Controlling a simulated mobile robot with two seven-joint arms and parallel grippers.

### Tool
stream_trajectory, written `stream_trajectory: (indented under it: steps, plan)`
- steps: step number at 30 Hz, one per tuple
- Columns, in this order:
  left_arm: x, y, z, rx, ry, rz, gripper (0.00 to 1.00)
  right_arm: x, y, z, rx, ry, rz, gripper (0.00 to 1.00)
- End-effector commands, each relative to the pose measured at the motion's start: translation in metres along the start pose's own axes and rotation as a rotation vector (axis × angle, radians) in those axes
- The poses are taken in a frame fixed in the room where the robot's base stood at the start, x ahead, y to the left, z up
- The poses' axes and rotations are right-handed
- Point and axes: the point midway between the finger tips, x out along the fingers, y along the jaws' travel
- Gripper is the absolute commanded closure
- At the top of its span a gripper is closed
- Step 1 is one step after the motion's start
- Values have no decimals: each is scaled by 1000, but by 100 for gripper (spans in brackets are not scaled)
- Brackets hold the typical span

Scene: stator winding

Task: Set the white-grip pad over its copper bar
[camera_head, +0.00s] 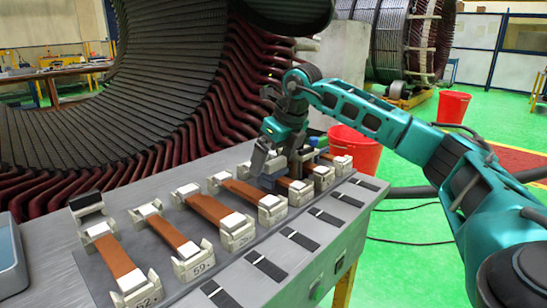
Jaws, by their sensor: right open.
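Several copper bars (172,234) lie in a row on the grey bench, each held in white end blocks (190,262), some with numbers. My right gripper (268,178) is open, pointing down over the row near a bar (293,184) towards the far end. A dark grey-blue block (272,172) shows at its fingertips; I cannot tell whether it touches the fingers or the bar. I cannot make out a white grip on it. My left gripper is out of view.
Flat dark strips (266,266) lie along the bench's right side. A blue tray (10,262) is at the left edge. The big stator (150,105) rises behind the bench. Red buckets (355,150) stand on the green floor beyond.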

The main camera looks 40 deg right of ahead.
Motion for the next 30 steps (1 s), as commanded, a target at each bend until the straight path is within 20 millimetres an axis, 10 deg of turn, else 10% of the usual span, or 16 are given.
stream_trajectory:
  steps: [8,21,30]
  plan:
    - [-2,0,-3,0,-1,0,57,-14,-1,1,3,-2,-2,1]
    - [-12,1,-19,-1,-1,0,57,-106,0,1,0,-3,-1,1]
    - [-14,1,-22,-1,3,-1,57,-129,0,0,0,0,0,1]
